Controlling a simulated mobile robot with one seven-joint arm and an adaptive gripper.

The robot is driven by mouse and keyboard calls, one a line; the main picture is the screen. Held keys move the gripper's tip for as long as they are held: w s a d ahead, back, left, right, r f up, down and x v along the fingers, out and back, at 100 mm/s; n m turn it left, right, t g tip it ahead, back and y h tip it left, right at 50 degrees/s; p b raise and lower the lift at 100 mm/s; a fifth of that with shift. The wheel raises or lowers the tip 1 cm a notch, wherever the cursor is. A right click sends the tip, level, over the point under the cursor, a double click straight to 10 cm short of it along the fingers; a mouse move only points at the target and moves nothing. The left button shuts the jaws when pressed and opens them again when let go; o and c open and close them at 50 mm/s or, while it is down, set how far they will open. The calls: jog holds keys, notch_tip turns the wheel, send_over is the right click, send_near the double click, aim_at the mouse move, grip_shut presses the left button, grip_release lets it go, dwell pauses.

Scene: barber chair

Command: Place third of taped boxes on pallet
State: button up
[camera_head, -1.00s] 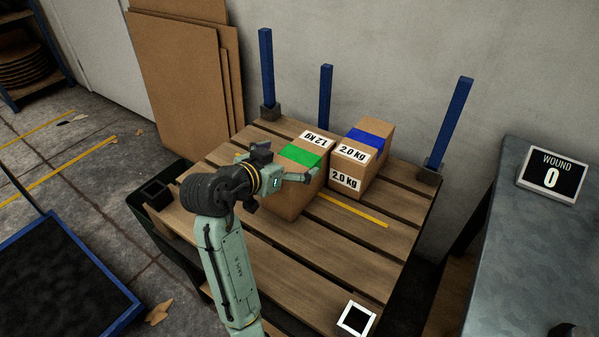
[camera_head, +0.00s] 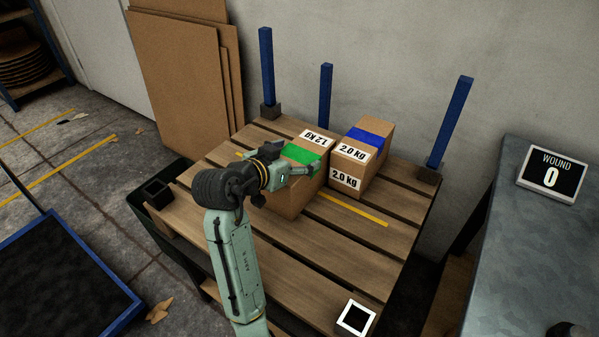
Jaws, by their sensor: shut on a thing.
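The green-taped box (camera_head: 289,202), labelled 1.2 kg, is at the middle of the wooden pallet (camera_head: 330,258), left of the other box. My gripper (camera_head: 290,170) is shut on it from the front and above, and my arm covers part of it. I cannot tell whether its underside touches the slats. The blue-taped box (camera_head: 368,136), with 2.0 kg labels, stands upright on the pallet close beside it on the right. Only these two taped boxes are in view.
Blue posts (camera_head: 449,122) rise at the pallet's back and right corners. A yellow line (camera_head: 355,211) crosses the slats. A metal table (camera_head: 510,240) with a "WOUND 0" sign (camera_head: 552,176) stands at right. Cardboard sheets (camera_head: 185,75) lean on the wall.

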jog(key=c, duration=1.1)
jog(key=shift+r, duration=0.15)
jog(key=shift+r, duration=0.1)
